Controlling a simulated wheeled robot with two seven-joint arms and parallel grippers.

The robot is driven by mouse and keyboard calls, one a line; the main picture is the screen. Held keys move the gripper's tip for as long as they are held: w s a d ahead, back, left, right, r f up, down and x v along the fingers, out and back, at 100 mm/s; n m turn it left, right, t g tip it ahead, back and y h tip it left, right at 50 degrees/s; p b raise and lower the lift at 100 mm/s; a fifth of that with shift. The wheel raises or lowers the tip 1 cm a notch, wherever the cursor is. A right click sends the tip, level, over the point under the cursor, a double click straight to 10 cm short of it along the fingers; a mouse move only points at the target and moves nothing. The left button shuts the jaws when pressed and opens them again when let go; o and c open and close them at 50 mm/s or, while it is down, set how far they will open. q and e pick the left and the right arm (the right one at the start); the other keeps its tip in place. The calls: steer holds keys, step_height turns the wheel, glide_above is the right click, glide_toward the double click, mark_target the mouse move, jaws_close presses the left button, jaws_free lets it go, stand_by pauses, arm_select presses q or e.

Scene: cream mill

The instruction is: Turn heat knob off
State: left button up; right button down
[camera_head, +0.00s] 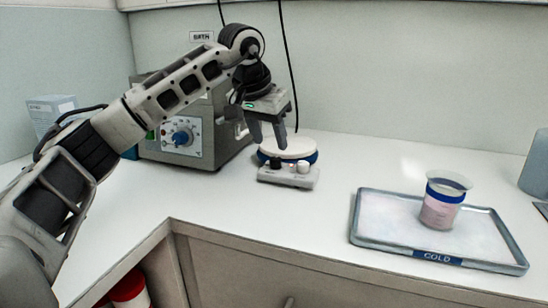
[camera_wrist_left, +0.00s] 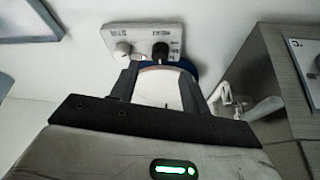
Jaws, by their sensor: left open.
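My left gripper (camera_head: 268,146) is open and empty, pointing down above the hot plate behind the knobs. It shows no contact with the black knob. My right gripper is not in view.
A grey metal bath unit (camera_head: 218,135) with a blue knob (camera_head: 181,137) stands close on the left. A metal tray labelled COLD (camera_head: 368,240) holds a cup of pink liquid (camera_head: 440,212) at the right. The counter between the hot plate and tray is clear.

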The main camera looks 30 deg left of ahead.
mark_target(276, 158)
arm_select(q)
steer(key=x, duration=0.5)
steer(key=shift+w+f, duration=0.1)
steer(key=shift+f, duration=0.1)
steer(key=c, duration=1)
